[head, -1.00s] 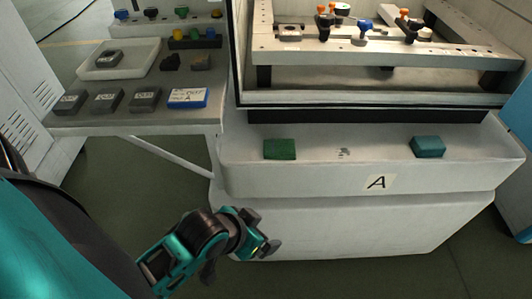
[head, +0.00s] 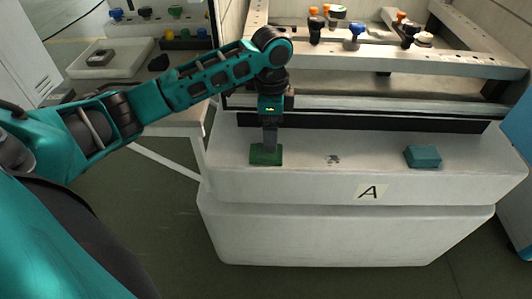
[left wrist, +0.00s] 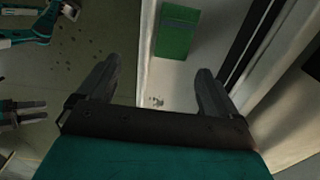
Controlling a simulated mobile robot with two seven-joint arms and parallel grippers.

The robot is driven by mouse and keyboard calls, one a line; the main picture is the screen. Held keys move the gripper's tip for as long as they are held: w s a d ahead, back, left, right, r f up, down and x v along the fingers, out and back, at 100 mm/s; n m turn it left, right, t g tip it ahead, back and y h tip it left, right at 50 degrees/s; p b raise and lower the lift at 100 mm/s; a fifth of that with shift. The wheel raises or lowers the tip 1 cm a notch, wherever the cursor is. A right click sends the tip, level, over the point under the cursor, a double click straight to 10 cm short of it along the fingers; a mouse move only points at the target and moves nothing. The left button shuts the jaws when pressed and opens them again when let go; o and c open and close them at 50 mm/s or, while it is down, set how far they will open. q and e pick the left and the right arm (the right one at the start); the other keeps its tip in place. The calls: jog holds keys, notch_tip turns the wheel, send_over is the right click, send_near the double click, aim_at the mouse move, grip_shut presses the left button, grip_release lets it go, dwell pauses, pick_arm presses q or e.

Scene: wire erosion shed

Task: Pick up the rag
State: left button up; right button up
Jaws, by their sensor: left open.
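A flat green pad (head: 258,160) lies on the left part of the white ledge, and a teal pad (head: 422,156) lies on its right part. I cannot tell for certain which is the rag. My left gripper (head: 269,147) points down at the green pad and covers part of it in the head view. In the left wrist view its fingers (left wrist: 157,66) are apart with nothing between them, and the green pad (left wrist: 177,36) lies beyond the tips. Dark fingers at that view's left edge look like my right gripper (left wrist: 38,115); its opening is unclear.
The white ledge (head: 300,178) carries an "A" label and a small grey patch (head: 333,159). Behind it a machine frame (head: 400,62) holds several coloured knobs. A side table with a white tray (head: 85,66) stands left, partly hidden by my arm. The ledge between the pads is mostly clear.

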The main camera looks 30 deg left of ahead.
pick_arm(q)
notch_tip(320, 180, up, 2)
jog(key=w+a+r, duration=0.1)
jog(key=w+a, duration=0.1)
jog(key=a, duration=0.1)
jog(key=b, duration=0.1)
send_over(266, 154)
jog(key=w+a, duration=0.1)
notch_tip(266, 154, down, 6)
jog(key=shift+a+f, duration=0.15)
jog(key=shift+f, duration=0.1)
notch_tip(266, 154, down, 2)
jog(key=f, duration=0.1)
jog(key=f+b, duration=0.1)
jog(key=f, duration=0.2)
jog(key=shift+d+f, duration=0.25)
jog(key=shift+d, duration=0.05)
pick_arm(e)
jog(key=shift+w+a+f, duration=0.25)
jog(key=shift+a+f, duration=0.25)
jog(key=shift+f, duration=0.1)
